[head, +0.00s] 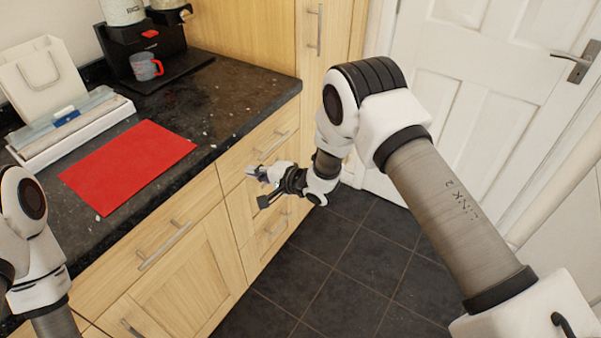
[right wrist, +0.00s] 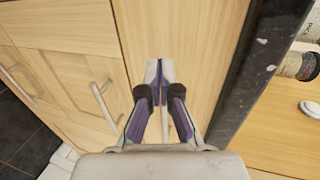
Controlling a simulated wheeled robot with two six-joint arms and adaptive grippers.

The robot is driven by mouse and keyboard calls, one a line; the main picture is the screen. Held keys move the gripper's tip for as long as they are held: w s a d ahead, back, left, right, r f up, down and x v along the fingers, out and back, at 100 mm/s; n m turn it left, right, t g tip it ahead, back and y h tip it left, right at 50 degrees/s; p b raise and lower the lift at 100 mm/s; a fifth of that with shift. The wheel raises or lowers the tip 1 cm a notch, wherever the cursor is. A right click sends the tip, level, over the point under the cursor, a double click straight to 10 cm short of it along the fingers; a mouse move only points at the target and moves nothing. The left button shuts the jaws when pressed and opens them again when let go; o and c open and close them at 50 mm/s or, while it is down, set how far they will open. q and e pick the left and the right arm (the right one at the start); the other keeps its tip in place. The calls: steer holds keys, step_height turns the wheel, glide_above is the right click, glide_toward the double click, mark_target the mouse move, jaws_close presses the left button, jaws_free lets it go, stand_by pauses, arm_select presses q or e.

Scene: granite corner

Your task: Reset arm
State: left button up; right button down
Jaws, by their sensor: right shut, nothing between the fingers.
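My right arm comes in from the right in the head view. Its gripper (head: 256,173) is beside the wooden drawer fronts, below the edge of the counter. In the right wrist view the right gripper (right wrist: 159,68) has its fingertips together with nothing between them, in front of a wooden cabinet front (right wrist: 185,30). I cannot tell whether the fingertips touch the wood. Part of my left arm shows at the left edge of the head view, but its gripper is out of view.
A dark granite counter (head: 225,100) holds a red mat (head: 128,165), a white tray (head: 75,135), a paper bag (head: 40,78) and a coffee machine (head: 150,55) with a grey mug (head: 146,67). Drawer handles (head: 272,146) stick out. Dark tiled floor (head: 345,265) is clear. A white door (head: 490,85) stands behind.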

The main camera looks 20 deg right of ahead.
steer(key=shift+v, duration=5.4)
steer(key=s+d+f+g+h+p, duration=0.25)
steer(key=s+f+g+h, duration=0.25)
steer(key=s+f, duration=1.2)
steer(key=s+d+n+g+h, duration=0.1)
steer(key=s+d+n+g, duration=0.2)
steer(key=s, duration=0.6)
steer(key=s+d+n+g+h, duration=0.2)
steer(key=s+n, duration=0.4)
steer(key=s, duration=0.4)
steer(key=shift+d+f+n+g+h+b, duration=0.3)
steer(key=shift+d+f+n+g+b, duration=0.1)
steer(key=shift+d+g, duration=0.45)
